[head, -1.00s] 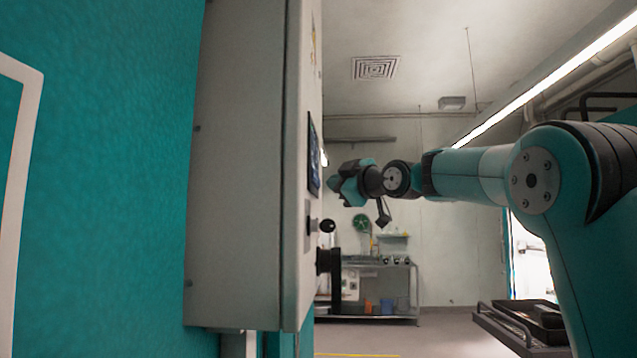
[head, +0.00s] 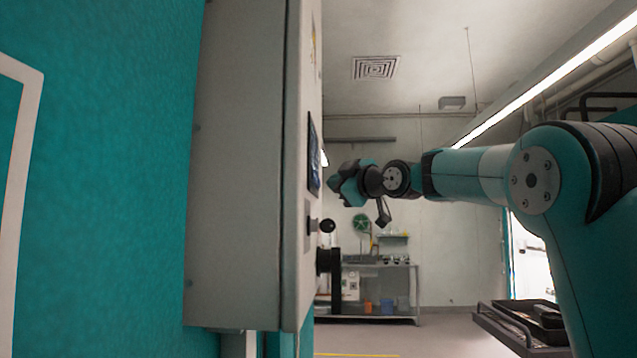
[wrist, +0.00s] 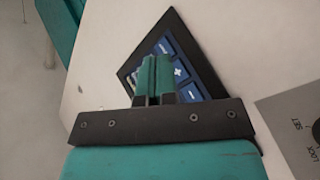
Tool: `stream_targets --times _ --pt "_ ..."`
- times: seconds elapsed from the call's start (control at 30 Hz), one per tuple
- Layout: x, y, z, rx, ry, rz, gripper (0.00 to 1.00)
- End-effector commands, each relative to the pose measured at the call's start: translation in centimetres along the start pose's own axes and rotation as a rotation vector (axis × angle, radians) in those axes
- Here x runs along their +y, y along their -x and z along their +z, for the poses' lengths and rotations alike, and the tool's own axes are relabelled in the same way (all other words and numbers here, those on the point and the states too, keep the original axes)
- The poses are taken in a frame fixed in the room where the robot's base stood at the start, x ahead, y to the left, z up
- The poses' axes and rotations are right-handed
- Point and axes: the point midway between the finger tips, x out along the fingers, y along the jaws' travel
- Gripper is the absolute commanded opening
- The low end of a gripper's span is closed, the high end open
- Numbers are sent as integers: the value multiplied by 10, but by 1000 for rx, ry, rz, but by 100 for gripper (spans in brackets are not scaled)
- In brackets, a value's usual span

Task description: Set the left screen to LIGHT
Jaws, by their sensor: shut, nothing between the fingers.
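The screen (head: 314,153) is a dark panel on the front of a grey control box, seen nearly edge-on in the head view. In the wrist view the screen (wrist: 188,62) has a black frame and blue buttons, one with a plus sign; it looks tilted. My gripper (head: 335,186) is just right of the screen in the head view. In the wrist view its green fingers (wrist: 155,62) are shut, empty, and cover part of the screen. Whether they touch it I cannot tell. The word on the screen is mostly hidden and not readable.
Below the screen a black knob (head: 327,226) and a larger black handle (head: 328,262) stick out from the box (head: 240,170). A grey plate (wrist: 292,118) marked SET and LOCK lies beside the screen. A workbench (head: 385,290) stands far back.

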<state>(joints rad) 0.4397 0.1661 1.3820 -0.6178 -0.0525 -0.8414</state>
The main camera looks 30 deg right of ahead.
Motion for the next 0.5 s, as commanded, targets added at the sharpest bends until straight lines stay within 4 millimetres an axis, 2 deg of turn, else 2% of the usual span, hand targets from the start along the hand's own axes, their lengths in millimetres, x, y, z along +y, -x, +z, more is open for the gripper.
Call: stream_targets --times 0.5 --pt "-4 -6 -4 0 0 0 0"
